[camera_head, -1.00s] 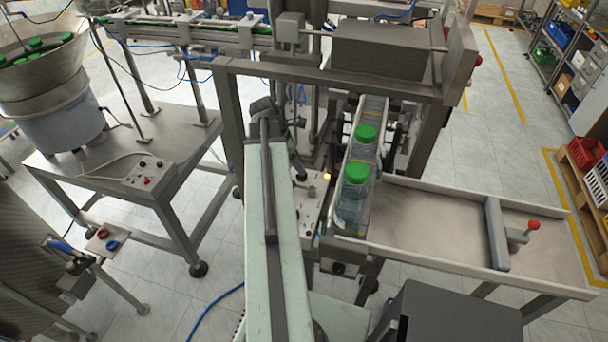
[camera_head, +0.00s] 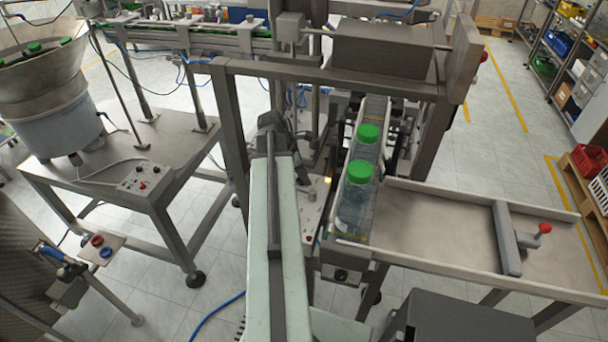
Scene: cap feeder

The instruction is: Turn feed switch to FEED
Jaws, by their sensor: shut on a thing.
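My gripper (camera_head: 298,170) is at the far end of my pale green arm, low over the narrow control panel (camera_head: 312,215) left of the bottle conveyor. Its fingers are small, dark and partly hidden by my arm. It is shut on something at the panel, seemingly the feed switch. The switch itself and its FEED marking cannot be made out, so its setting cannot be read. A yellow lamp (camera_head: 327,180) shows at the panel's right edge.
Two clear bottles with green caps (camera_head: 356,200) stand on the conveyor, close right of the panel. A steel frame (camera_head: 229,125) rises near my arm. A feeder table (camera_head: 95,165) with another switch box (camera_head: 143,181) stands left. A steel tray (camera_head: 440,225) lies right.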

